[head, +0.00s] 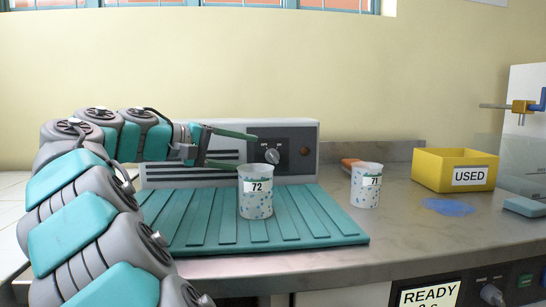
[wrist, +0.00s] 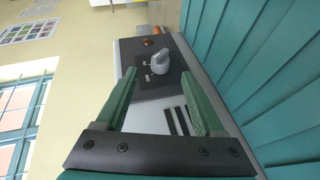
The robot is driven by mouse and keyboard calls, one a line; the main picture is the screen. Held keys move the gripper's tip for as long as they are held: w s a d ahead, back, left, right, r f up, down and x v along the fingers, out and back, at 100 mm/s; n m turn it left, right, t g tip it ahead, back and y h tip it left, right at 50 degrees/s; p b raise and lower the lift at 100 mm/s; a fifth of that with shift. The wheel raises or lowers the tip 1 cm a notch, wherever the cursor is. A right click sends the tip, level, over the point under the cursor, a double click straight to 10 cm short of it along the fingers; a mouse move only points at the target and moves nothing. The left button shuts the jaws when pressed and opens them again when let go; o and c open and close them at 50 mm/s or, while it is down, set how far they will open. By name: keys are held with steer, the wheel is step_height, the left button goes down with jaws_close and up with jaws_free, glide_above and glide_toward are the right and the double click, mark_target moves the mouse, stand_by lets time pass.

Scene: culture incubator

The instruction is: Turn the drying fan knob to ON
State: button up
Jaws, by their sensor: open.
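The drying fan is a grey box (head: 226,130) with dark vent slots, standing behind the teal drying rack. Its knob (head: 271,156) is grey and sits on a dark panel (head: 284,147) at the right of the box, with small labels above it. In the wrist view the knob (wrist: 161,61) is ahead of my fingers, beyond their tips and apart from them. My gripper (head: 256,151) is open and empty, its two green fingers pointing right towards the knob; it also shows in the wrist view (wrist: 158,90). The labels are too small to read surely.
Beaker 72 (head: 255,200) stands on the teal ribbed rack (head: 200,215), below my gripper. Beaker 71 (head: 366,185) stands on the counter to the right.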

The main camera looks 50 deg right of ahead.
mark_target(269, 157)
steer(key=x, duration=0.6)
steer(key=shift+s+d+f, duration=0.15)
steer(key=shift+d+f, duration=0.05)
steer(key=shift+d, duration=0.15)
jaws_close()
